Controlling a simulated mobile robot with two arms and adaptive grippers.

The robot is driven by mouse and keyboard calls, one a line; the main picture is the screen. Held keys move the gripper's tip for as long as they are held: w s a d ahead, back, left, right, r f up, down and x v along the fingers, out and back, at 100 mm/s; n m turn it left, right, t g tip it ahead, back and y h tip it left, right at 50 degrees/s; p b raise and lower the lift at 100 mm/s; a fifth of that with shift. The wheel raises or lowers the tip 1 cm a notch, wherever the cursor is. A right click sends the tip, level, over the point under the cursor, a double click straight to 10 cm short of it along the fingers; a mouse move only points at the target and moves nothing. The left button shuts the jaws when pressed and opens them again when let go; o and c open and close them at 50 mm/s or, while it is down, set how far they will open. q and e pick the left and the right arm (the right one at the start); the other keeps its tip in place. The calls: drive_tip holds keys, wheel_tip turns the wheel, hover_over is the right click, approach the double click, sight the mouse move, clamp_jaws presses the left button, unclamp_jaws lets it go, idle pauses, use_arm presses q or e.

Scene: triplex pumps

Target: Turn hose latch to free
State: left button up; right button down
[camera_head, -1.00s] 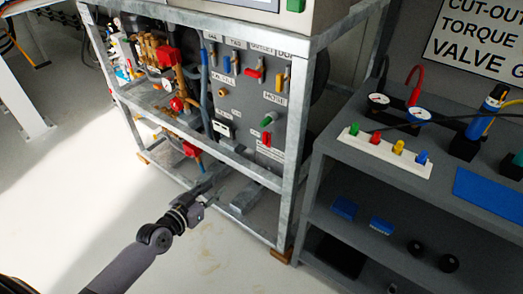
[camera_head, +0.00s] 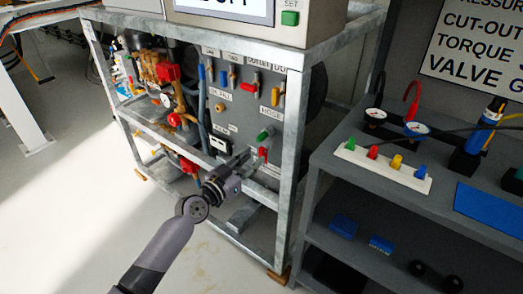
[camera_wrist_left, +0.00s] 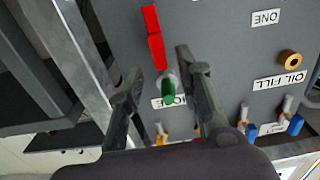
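The hose latch shows in the left wrist view as a red lever (camera_wrist_left: 154,40) with a green part (camera_wrist_left: 168,95) at one end, beside a partly hidden label that seems to read HOSE. In the head view its green part (camera_head: 265,134) and red part (camera_head: 263,153) are on the lower right of the grey pump panel (camera_head: 235,115). My left gripper (camera_head: 246,163) is just in front of the panel, close to the latch. In the left wrist view its two fingers (camera_wrist_left: 160,64) are apart, with the latch between them in the picture; I cannot tell whether they touch it. My right gripper is not in view.
A galvanised frame post (camera_head: 292,155) stands right of the latch, and a frame rail (camera_head: 200,158) crosses near my left gripper. Blue and yellow levers (camera_head: 275,94) sit higher on the panel. A grey shelf (camera_head: 400,205) with gauges and coloured plugs stands at the right.

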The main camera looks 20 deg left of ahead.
sight(260, 152)
use_arm(q)
drive_tip(key=x, duration=0.4)
drive_tip(key=shift+w, duration=0.15)
drive_tip(key=shift+w+d, duration=0.2)
drive_tip(key=shift+w, duration=0.25)
drive_tip(key=c, duration=0.5)
drive_tip(key=shift+c, duration=1.4)
clamp_jaws()
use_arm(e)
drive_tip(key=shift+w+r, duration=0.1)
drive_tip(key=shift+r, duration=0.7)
